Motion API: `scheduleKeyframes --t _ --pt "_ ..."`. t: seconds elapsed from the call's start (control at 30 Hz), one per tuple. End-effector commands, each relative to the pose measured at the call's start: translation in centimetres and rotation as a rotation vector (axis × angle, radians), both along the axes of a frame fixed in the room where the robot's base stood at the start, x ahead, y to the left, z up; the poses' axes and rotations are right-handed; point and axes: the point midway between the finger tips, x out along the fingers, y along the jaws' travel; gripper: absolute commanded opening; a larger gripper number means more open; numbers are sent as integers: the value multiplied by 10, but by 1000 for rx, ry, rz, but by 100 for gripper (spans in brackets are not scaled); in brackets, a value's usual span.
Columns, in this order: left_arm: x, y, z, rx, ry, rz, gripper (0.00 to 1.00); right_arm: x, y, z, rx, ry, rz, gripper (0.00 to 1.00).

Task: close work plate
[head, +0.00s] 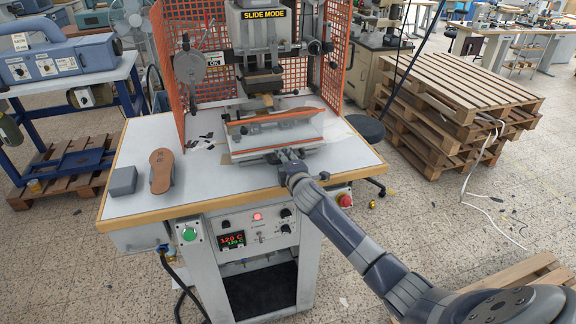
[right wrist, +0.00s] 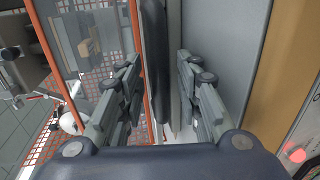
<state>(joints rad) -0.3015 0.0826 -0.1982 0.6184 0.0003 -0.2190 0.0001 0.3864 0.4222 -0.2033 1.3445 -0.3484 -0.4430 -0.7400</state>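The work plate (head: 300,134) is a pale plate with orange-red edging, tilted, at the front of the stamping press in the head view. A dark rounded bar (right wrist: 155,45) runs along it in the right wrist view, beside an orange-red strip (right wrist: 136,45). My right gripper (head: 284,156) is at the plate's lower front edge. In the right wrist view its fingers (right wrist: 159,65) are spread, one on each side of the dark bar, with gaps visible. Whether either finger touches the plate is unclear. My left gripper is not in view.
The press head (head: 262,35) stands above the plate, between orange mesh guards (head: 182,65). A brown sole-shaped piece (head: 161,170) and a grey block (head: 123,181) lie on the table's left. A red button (head: 344,200) sits at the table's front right. Stacked pallets (head: 455,100) stand at right.

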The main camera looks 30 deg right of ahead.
Motion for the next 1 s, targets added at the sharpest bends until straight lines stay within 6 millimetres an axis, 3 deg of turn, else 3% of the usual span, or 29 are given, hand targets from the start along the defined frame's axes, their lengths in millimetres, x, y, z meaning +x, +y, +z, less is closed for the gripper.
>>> scheduleKeyframes --t 0.17,0.7,1.0 --pt "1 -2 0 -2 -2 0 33 -17 3 3 -2 0 0 32" --pt "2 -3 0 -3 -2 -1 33 -99 24 21 -1 1 1 32" --pt "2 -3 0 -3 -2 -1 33 -112 27 25 0 -1 0 32"
